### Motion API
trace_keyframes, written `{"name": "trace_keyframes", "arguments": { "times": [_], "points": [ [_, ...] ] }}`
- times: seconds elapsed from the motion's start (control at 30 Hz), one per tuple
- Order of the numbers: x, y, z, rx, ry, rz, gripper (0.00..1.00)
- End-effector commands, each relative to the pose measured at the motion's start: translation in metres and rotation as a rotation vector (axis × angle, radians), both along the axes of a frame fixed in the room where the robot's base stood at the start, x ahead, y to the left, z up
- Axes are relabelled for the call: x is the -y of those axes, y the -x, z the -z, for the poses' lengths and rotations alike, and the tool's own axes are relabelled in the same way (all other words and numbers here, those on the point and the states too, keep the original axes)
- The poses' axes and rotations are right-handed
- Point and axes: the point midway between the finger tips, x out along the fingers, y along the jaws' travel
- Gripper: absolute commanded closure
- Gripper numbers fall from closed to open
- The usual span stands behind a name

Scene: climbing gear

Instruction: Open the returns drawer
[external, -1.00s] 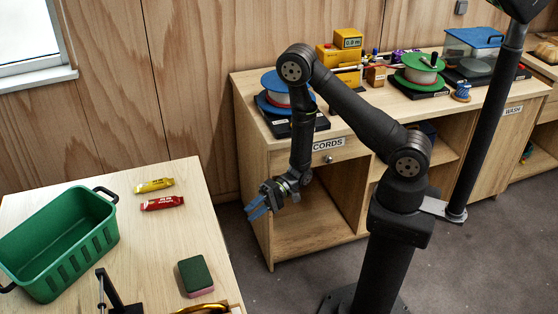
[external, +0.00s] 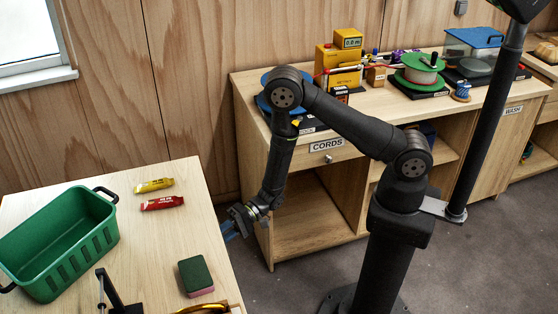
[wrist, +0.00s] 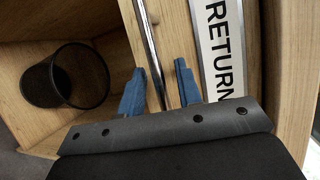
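The wrist view shows a wooden drawer front (wrist: 182,25) with a label (wrist: 222,45) reading "RETURN", its end cut off. A slim metal bar handle (wrist: 150,42) runs along the front beside the label. My gripper (wrist: 160,68) is open, with one blue finger on each side of the bar in this view. I cannot tell whether either finger touches it. In the external view my gripper (external: 232,230) is low beside the right edge of the near table. The returns drawer front is not visible there.
A black mesh bin (wrist: 92,75) is in an open wooden space beside the drawer in the wrist view. The near table (external: 150,240) holds a green basket (external: 85,245). Behind my arm stands a cabinet with a "CORDS" drawer (external: 345,150).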

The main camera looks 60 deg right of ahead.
Motion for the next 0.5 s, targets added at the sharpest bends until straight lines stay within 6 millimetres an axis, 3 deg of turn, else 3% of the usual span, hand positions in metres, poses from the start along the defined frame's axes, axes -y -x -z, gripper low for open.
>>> {"name": "trace_keyframes", "arguments": {
  "times": [0.1, 0.27, 0.3, 0.5],
  "points": [
    [0.0003, 0.0000, 0.0000, 0.000, 0.000, 0.000, 0.68],
    [0.0004, 0.0001, -0.0001, 0.000, 0.000, 0.000, 0.98],
    [0.0005, 0.0001, -0.0001, 0.000, 0.000, 0.000, 1.00],
    [0.0008, 0.0003, -0.0003, 0.000, 0.000, 0.000, 1.00]
  ]
}}
